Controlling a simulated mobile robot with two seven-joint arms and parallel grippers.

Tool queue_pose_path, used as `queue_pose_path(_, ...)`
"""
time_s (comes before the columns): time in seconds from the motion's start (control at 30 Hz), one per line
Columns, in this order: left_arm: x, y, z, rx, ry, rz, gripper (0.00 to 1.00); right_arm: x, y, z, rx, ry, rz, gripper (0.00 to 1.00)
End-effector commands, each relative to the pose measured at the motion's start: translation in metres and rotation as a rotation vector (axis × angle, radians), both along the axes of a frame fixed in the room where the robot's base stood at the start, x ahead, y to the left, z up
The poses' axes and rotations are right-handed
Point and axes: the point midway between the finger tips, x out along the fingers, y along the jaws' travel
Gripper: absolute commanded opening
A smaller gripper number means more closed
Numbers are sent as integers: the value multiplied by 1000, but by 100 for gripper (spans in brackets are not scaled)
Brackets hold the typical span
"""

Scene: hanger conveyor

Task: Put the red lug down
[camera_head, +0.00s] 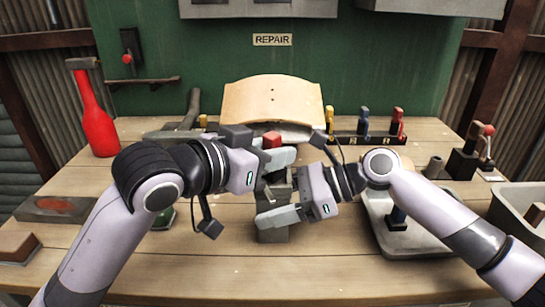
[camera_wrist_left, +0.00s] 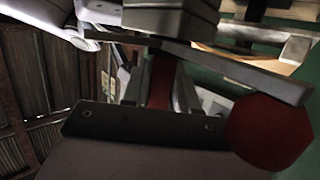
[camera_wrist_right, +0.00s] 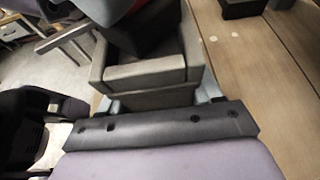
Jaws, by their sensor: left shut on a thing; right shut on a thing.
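The red lug (camera_head: 271,139) shows as a small red top at my left gripper (camera_head: 275,158) in the head view, near the middle of the bench. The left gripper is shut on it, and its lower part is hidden. In the left wrist view a red strip (camera_wrist_left: 160,86) lies between the fingers and a red rounded end (camera_wrist_left: 268,133) is close by. My right gripper (camera_head: 280,213) is lower and nearer, shut on a grey block-like holder (camera_head: 273,234) below the left gripper. The right wrist view shows this holder's walls (camera_wrist_right: 148,76) with a dark part above; I cannot tell whether lug and holder touch.
A curved wooden board (camera_head: 272,101) stands behind. A rack of coloured-handled tools (camera_head: 365,138) is at back right. A grey tray (camera_head: 412,236) lies right, a bin (camera_head: 518,207) at far right.

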Motion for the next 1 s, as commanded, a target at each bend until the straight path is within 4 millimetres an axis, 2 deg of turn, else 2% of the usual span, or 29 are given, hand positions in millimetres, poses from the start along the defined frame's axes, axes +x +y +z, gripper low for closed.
queue_pose_path(0.03, 0, 0, -15, 22, 31, 0, 0, -1, 1, 0, 1, 3, 4, 20)
queue_pose_path(0.2, 0, 0, -19, 28, 38, 0, 0, -1, 1, 0, 2, 3, 5, 20)
queue_pose_path(0.23, 0, 0, -20, 29, 40, 0, 37, -1, 1, 0, 2, 3, 5, 20)
queue_pose_path(0.3, 0, 0, -20, 29, 41, -1, 53, -1, 1, 0, 3, 3, 5, 20)
queue_pose_path(0.73, -1, 1, -13, 20, 28, 0, 53, -1, 1, 0, 3, 2, 2, 20)
queue_pose_path(0.87, -9, 9, -9, 19, 25, 0, 53, 0, 0, 0, 2, 2, 1, 20)
queue_pose_path(1.0, -24, 25, -2, 19, 23, 1, 53, 0, 0, 0, 2, 2, 1, 20)
